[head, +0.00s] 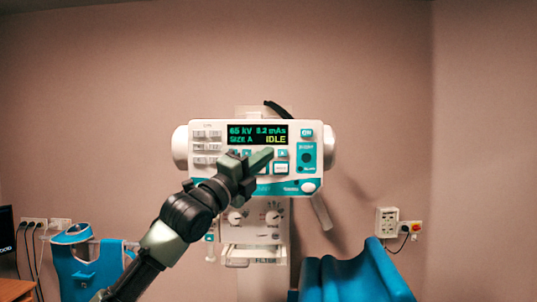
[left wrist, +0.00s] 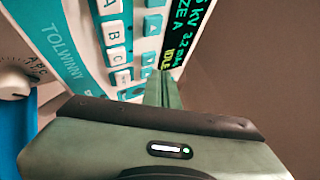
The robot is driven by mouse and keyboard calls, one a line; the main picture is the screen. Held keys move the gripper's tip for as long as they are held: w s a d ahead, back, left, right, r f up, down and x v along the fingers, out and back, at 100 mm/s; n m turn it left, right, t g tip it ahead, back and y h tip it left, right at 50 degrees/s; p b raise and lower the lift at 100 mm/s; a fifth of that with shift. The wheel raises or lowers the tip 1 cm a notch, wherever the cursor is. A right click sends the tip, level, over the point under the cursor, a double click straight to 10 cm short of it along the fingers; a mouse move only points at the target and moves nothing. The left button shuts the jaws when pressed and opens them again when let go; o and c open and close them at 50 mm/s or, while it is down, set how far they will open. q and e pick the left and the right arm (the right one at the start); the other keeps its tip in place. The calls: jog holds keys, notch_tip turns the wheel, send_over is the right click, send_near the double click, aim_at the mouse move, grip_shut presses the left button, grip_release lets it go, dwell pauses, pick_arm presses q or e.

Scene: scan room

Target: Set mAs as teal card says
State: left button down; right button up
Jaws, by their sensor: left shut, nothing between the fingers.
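The white and teal X-ray control unit (head: 222,170) faces me in the middle of the head view. Its dark display (head: 257,134) reads 65 kV, what looks like 3.2 mAs, SIZE A and IDLE. The display also shows, steeply tilted, in the left wrist view (left wrist: 178,38). My left gripper (head: 267,156) is shut and empty, its fingertips in front of the buttons just below the display. It hides part of the button row; I cannot tell whether it touches a button. My right gripper is not in view. I see no teal card.
Small lettered buttons (head: 207,146) fill the unit's left side. A teal ON button (head: 307,133) is at its upper right. Knobs (head: 272,217) sit on the housing below. A blue apron (head: 88,268) hangs at left, a blue chair (head: 352,277) stands at lower right.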

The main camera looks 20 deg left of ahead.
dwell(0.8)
pick_arm(q)
jog(key=shift+w+a+p, duration=0.15)
jog(key=shift+w+p, duration=0.25)
jog(key=shift+p, duration=0.3)
jog(key=shift+w+a, duration=0.1)
jog(key=shift+w, duration=0.25)
dwell(0.4)
jog(key=shift+s, duration=0.1)
jog(key=shift+s+d+b, duration=0.2)
jog(key=shift+s+b, duration=0.1)
jog(key=shift+s, duration=0.35)
